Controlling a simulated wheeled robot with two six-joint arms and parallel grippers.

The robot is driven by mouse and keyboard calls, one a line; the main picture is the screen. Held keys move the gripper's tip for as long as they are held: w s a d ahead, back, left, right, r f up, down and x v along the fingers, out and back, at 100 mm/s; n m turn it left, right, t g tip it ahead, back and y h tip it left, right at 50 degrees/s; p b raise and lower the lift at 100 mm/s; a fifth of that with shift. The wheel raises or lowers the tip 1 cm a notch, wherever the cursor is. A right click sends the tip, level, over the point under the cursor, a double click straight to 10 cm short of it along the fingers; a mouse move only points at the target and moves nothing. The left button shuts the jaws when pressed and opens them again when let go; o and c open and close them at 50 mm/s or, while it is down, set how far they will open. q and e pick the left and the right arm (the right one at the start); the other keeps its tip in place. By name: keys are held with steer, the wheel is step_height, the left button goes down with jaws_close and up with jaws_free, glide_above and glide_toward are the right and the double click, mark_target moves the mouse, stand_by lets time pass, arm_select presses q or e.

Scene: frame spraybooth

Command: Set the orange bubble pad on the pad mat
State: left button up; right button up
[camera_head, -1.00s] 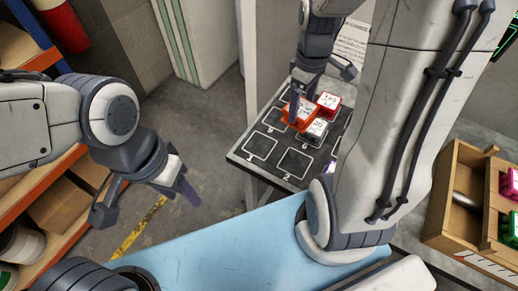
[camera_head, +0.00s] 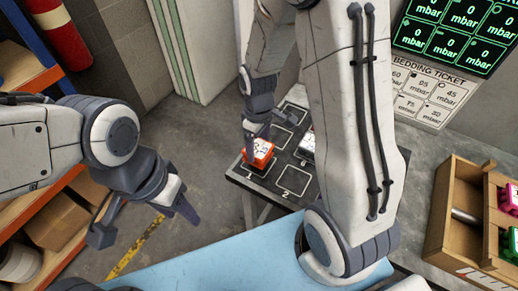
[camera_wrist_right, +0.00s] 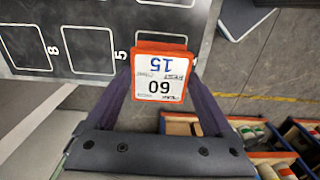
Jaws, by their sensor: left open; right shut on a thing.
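The orange bubble pad (camera_head: 259,152) has a white printed label on top. My right gripper (camera_head: 255,136) is shut on it, over the near-left corner of the black mat (camera_head: 240,180) with numbered white outlines. In the right wrist view the pad (camera_wrist_right: 161,78) sits between the fingers of my right gripper (camera_wrist_right: 160,92), its label reading 60 and 15 upside down. Whether the pad touches the mat cannot be told. Mat outlines show as 8 and 5 there. My left gripper (camera_head: 150,220) is open and empty, at the left over the floor.
A white-topped pad (camera_head: 308,144) stands on the mat, partly hidden by my right arm. A blue surface (camera_head: 230,250) lies in front. A wooden crate (camera_head: 445,215) with coloured pads is at the right. A ticket board (camera_head: 435,92) and pressure screen (camera_head: 458,30) stand behind.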

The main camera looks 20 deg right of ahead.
mark_target(259, 148)
steer(key=shift+f, duration=1.4)
steer(key=shift+f, duration=0.2)
steer(key=o, duration=1.1)
steer(key=shift+r, duration=0.15)
